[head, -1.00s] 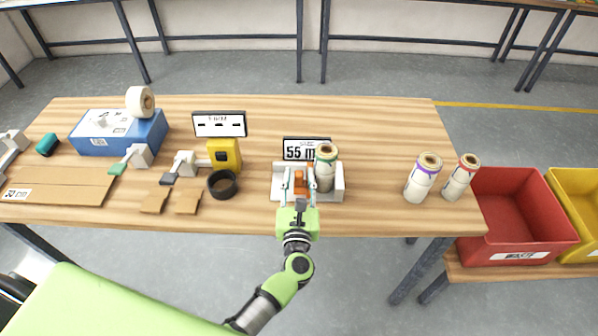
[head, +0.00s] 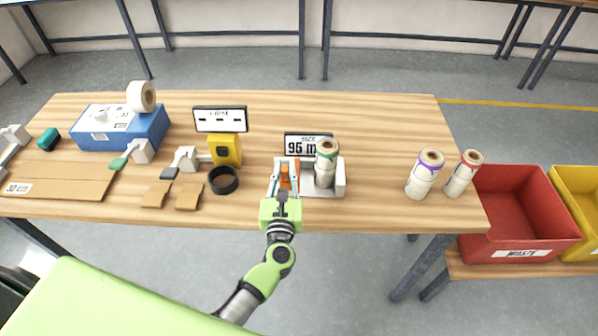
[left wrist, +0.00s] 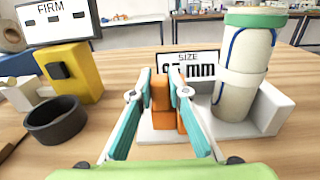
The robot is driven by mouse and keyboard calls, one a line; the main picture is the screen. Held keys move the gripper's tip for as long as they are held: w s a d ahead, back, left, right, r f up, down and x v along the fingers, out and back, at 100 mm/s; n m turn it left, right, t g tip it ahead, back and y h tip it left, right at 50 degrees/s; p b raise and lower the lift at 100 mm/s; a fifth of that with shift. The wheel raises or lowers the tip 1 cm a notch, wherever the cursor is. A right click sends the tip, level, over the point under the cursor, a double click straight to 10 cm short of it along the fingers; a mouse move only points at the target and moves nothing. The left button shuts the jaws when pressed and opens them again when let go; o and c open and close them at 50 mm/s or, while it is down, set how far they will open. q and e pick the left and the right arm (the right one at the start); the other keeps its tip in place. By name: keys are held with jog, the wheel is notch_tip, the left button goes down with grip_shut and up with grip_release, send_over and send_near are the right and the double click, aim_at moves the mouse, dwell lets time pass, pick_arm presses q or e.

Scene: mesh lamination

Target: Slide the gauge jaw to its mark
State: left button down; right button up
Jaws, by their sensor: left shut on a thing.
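The orange gauge jaw (head: 289,177) stands on the white gauge base (head: 338,188), towards its left end. My left gripper (head: 284,178) is shut on the orange jaw; in the left wrist view its teal fingers (left wrist: 162,98) flank the orange block (left wrist: 162,100). A roll with a green-banded top (head: 325,165) stands upright on the gauge, right of the jaw, with a gap between them. The size display (head: 300,146) behind reads about 95 mm; in the left wrist view my finger partly covers its digits (left wrist: 192,68). My right gripper is not in view.
A black ring (head: 223,181) and a yellow device (head: 226,150) with a FIRM display (head: 220,120) stand left of the gauge. Two rolls (head: 425,174) (head: 463,174) stand to the right. A red bin (head: 522,215) is beyond the table's right edge. The table between gauge and rolls is clear.

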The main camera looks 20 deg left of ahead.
pick_arm(q)
jog(key=shift+s+a, duration=0.15)
jog(key=shift+a, duration=0.55)
jog(key=shift+d, duration=0.1)
jog(key=c, duration=2.2)
grip_release()
jog(key=shift+o, duration=1.4)
jog(key=shift+s+d+f, duration=0.1)
jog(key=shift+s, duration=0.35)
jog(key=v, duration=1.1)
